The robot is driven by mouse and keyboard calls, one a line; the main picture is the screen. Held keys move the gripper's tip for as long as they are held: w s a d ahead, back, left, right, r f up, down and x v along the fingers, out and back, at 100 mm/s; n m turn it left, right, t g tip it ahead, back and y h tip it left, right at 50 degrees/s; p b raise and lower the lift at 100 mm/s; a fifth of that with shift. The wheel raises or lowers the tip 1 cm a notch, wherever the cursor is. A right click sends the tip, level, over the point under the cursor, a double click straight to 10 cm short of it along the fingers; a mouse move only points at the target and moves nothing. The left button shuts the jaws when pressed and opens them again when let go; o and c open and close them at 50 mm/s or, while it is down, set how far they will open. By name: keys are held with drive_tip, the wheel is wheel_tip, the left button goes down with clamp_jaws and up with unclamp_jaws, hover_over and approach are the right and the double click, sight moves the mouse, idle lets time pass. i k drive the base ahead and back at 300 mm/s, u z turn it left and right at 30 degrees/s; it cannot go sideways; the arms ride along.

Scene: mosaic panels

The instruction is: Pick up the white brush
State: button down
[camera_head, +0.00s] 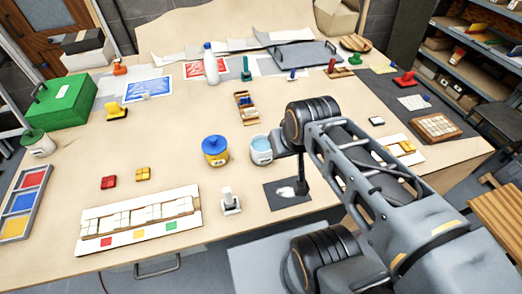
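A small white tool with an upright handle and a wide base (231,201) stands on the table near its front edge; it looks like the white brush. My arm reaches in from the right. The end of my arm, with my gripper (300,183), points down over a dark mat (284,204) to the right of the white tool, apart from it. The fingers are small and dark, and I cannot tell whether they are open or shut.
A blue-lidded yellow pot (215,150) and a light blue cup (261,150) stand behind the white tool. A white tile panel (139,219) lies left of it. Red tiles (109,182) and yellow tiles (143,174) lie behind the panel. A green box (62,101) stands back left.

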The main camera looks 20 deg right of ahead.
sight(230, 203)
drive_tip(key=u, duration=0.55)
drive_tip(key=k, duration=1.25)
drive_tip(key=u, duration=0.35)
drive_tip(key=i, duration=0.85)
drive_tip(key=u, duration=0.55)
